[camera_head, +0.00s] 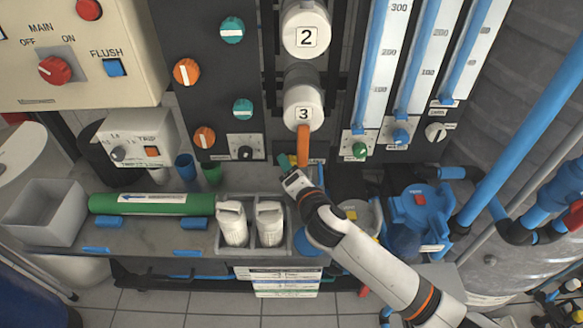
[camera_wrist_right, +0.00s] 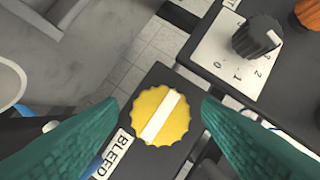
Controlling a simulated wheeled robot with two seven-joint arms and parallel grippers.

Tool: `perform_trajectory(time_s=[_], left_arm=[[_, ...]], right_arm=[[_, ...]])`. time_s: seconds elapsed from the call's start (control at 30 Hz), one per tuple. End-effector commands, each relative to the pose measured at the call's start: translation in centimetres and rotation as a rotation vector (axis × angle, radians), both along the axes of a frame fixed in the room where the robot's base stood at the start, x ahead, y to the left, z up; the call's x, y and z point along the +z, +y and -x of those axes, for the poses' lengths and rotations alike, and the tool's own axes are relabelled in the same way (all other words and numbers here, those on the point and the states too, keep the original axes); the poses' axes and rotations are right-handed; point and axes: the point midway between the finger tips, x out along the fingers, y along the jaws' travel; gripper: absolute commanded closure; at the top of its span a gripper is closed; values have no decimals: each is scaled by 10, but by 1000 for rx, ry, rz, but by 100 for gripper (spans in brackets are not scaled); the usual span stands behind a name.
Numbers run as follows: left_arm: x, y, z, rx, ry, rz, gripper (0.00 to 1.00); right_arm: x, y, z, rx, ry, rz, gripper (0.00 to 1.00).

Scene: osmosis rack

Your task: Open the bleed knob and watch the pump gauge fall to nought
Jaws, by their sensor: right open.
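The bleed knob (camera_wrist_right: 178,128) is a yellow scalloped disc with a white bar slanting from lower left to upper right. It sits on a dark plate with a white BLEED label (camera_wrist_right: 115,155) beside it. My right gripper (camera_wrist_right: 160,106) is open, with one teal finger either side of the knob; I cannot tell whether they touch it. In the head view my right gripper (camera_head: 288,163) is below the cylinder marked 3, and the knob is mostly hidden there. My left gripper is not in view. I can make out no pump gauge.
A black knob (camera_wrist_right: 254,38) on a numbered white plate is close by in the wrist view. An orange handle (camera_head: 303,145) hangs just above my right gripper. White bottles (camera_head: 232,224) in a grey tray stand on the bench. A blue pump-like housing (camera_head: 420,210) is at right.

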Motion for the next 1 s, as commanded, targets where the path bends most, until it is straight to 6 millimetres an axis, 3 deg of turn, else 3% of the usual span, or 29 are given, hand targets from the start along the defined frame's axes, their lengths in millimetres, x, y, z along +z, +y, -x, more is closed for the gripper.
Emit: perform_trajectory(time_s=[0.1, 0.4, 0.7, 1.0], left_arm=[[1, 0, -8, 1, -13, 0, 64], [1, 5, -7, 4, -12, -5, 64], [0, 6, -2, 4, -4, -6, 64], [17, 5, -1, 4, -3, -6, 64]], right_arm=[[-2, 3, -7, 0, 0, -1, 41], [-2, 3, -9, 1, -1, 0, 41], [-2, 3, -9, 0, 0, 0, 85], [3, 3, -9, 0, -1, 54, 85]])
